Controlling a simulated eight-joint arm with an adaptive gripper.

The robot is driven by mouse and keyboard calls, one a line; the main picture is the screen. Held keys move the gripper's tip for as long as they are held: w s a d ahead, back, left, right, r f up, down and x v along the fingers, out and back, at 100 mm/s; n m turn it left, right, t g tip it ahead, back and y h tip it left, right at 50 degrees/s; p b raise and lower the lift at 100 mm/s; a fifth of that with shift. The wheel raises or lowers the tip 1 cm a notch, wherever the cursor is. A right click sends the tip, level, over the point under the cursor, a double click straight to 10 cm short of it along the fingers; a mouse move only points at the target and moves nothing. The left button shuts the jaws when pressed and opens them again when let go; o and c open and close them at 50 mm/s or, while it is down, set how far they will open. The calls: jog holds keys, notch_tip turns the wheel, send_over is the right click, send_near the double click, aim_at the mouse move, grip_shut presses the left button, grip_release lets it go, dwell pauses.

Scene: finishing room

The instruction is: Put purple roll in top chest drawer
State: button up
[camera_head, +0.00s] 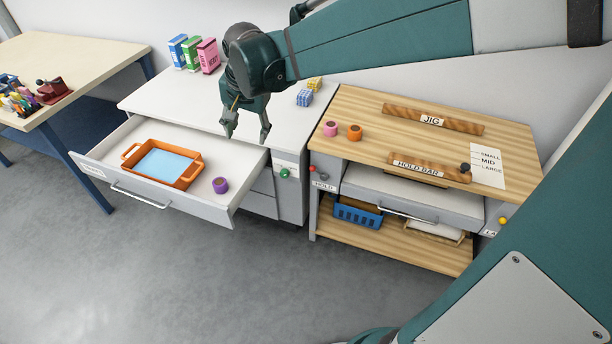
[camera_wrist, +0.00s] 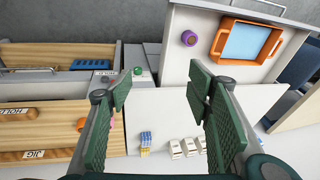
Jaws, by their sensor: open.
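The purple roll (camera_head: 220,185) stands in the open top chest drawer (camera_head: 205,200), to the right of an orange tray. It also shows in the wrist view (camera_wrist: 189,38), left of the tray. The drawer is pulled far out from the white chest (camera_head: 160,95). My gripper (camera_head: 246,136) is open and empty above the chest's right part, behind the drawer and apart from the roll. Its two green fingers (camera_wrist: 165,92) stand wide apart in the wrist view, with nothing between them but the chest behind.
An orange tray (camera_head: 186,180) with a blue sheet fills much of the drawer. Boxes (camera_head: 190,52) and small blocks (camera_head: 305,97) stand on the chest top. Right is a wooden bench (camera_head: 385,115) with pink (camera_head: 331,128) and orange (camera_head: 355,132) rolls. A cluttered table (camera_head: 85,65) stands left.

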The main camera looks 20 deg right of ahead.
jog(key=s+d+n+t, duration=0.1)
jog(key=s+d+n, duration=0.1)
jog(key=s, duration=0.6)
jog(key=s+d+r+n+t, duration=0.1)
jog(key=s+d+n, duration=0.2)
jog(key=s, duration=0.6)
jog(key=s+d+n+t, duration=0.1)
jog(key=s+d+n, duration=0.1)
jog(key=s, duration=0.7)
jog(key=shift+d+r+n+t, duration=0.25)
jog(key=shift+n+t, duration=0.15)
jog(key=shift+n, duration=0.1)
jog(key=shift+c, duration=0.5)
